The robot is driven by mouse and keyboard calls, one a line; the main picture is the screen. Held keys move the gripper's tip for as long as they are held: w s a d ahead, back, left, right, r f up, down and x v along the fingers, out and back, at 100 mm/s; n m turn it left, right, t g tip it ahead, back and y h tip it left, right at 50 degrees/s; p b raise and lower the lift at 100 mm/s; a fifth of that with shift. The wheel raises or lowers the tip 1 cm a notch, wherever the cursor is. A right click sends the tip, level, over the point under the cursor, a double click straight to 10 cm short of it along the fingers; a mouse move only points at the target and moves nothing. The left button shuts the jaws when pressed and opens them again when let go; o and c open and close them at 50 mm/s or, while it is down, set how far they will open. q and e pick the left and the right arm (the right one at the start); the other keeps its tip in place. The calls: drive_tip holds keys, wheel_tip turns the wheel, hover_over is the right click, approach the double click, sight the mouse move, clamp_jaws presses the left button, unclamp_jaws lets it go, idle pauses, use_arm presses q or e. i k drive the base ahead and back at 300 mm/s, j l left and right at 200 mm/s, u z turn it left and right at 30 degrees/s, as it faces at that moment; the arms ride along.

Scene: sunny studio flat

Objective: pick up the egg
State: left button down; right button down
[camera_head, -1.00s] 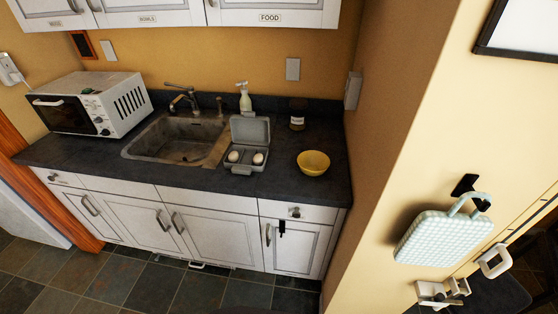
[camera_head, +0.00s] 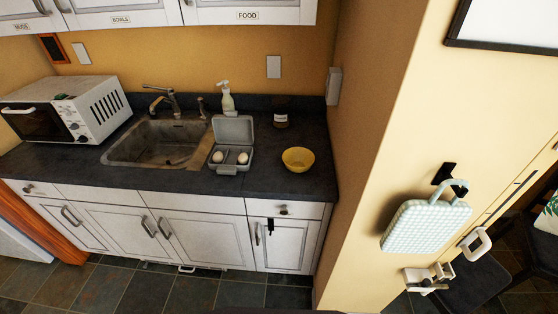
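Two white eggs sit side by side in an open grey egg box on the dark counter, right of the sink. One egg (camera_head: 218,157) is on the left and the other egg (camera_head: 242,158) is on the right. The lid of the egg box (camera_head: 233,129) stands up at the back. Neither of my grippers shows in the head view.
A yellow bowl (camera_head: 298,160) stands right of the egg box, with a jar (camera_head: 281,119) behind it. A soap bottle (camera_head: 227,97) stands behind the box. The sink (camera_head: 150,145) and a microwave (camera_head: 95,104) are to the left. A wall with a hanging checkered bag (camera_head: 426,226) bounds the right.

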sight(217, 157)
drive_tip(key=i+j+z, duration=0.2)
drive_tip(key=j, duration=0.4)
drive_tip(key=j+z, duration=0.2)
drive_tip(key=j, duration=0.4)
drive_tip(key=i+j+z, duration=0.2)
drive_tip(key=j, duration=0.45)
drive_tip(key=k+l, duration=0.05)
